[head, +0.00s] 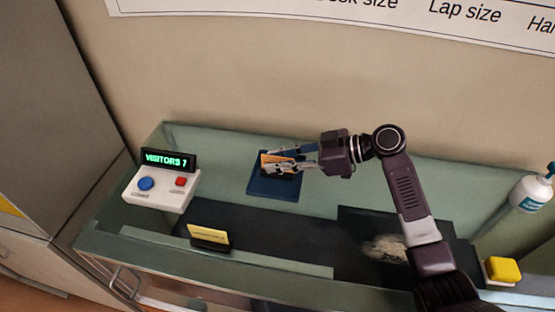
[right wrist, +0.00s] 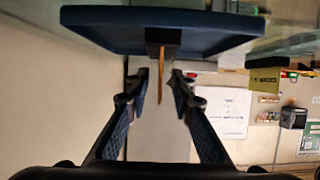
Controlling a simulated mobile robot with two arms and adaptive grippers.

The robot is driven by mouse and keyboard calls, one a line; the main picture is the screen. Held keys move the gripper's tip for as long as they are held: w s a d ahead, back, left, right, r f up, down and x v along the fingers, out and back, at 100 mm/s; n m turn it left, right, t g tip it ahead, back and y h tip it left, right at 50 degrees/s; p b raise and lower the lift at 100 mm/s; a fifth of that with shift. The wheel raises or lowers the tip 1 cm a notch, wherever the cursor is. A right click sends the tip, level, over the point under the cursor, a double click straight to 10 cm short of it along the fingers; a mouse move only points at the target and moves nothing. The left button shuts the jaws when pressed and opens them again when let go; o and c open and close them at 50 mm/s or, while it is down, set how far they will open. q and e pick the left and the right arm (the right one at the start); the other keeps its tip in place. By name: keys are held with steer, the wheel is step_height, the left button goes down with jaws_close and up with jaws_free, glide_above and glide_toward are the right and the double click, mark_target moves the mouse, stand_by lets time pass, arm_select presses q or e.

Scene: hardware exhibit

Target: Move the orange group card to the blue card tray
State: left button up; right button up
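The blue card tray (head: 262,188) lies on the glass counter, and its flat blue face fills the top of the right wrist view (right wrist: 110,25). The orange group card (head: 270,163) is over the tray in the head view. In the right wrist view the card (right wrist: 161,82) shows edge-on, its black base (right wrist: 163,38) against the tray. My right gripper (head: 290,159) has its fingers on either side of the card. In the right wrist view the gripper (right wrist: 161,85) is open, with a gap on each side of the card. My left gripper is out of view.
A white button box (head: 160,190) with a lit visitor sign (head: 168,160) stands left of the tray. A yellow card (head: 209,236) in a dark holder stands in front. A yellow block (head: 502,269) and a white pump bottle (head: 530,193) are at the right. The wall rises behind the counter.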

steer(key=v, duration=1.2)
